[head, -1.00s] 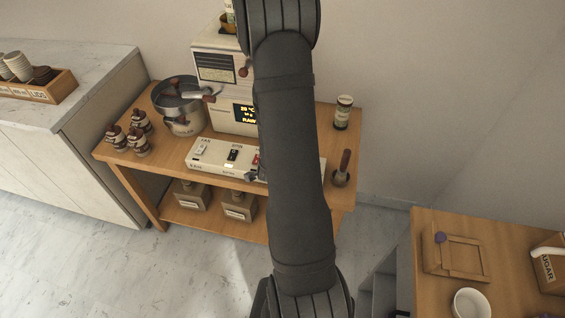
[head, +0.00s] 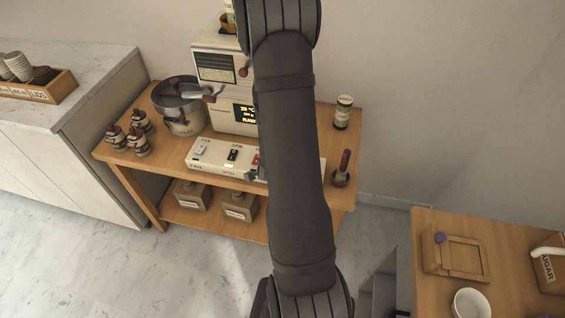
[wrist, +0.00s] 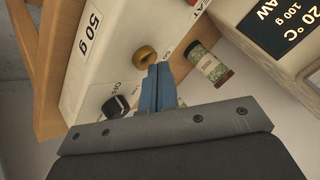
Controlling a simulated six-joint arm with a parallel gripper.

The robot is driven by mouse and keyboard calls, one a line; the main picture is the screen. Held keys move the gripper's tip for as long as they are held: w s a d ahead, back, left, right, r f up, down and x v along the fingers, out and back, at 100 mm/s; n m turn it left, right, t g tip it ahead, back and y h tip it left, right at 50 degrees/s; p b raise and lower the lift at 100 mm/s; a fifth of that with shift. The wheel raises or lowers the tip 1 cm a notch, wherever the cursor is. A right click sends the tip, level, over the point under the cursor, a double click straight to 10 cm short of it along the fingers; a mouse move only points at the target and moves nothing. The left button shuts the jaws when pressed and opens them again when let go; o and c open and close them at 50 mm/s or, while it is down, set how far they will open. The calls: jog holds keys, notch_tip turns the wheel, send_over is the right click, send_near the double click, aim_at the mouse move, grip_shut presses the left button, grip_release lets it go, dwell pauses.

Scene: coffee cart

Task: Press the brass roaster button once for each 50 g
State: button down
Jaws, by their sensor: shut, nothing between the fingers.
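The brass button (wrist: 145,55) is a round knob on the white control box (wrist: 92,72), beside the printed "50 g" label. My gripper (wrist: 160,68) is shut and empty, its blue fingertips right at the button's lower right edge; I cannot tell whether they touch it. The roaster display (wrist: 283,22) reads 20 °C, 100 g and RAW in the wrist view. In the head view the control box (head: 211,157) sits in front of the cream roaster (head: 226,85), and my arm hides the button and most of the gripper.
A black knob (wrist: 116,105) sits on the box near the gripper. A small labelled jar (wrist: 209,65) stands beyond it.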

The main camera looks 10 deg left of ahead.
jog(key=shift+r, duration=0.55)
jog(key=shift+r, duration=2.5)
jog(key=shift+r, duration=0.1)
dwell(0.5)
notch_tip(320, 180, up, 4)
jog(key=shift+f, duration=0.2)
dwell(0.4)
jog(key=shift+f, duration=4.4)
jog(key=shift+f, duration=0.1)
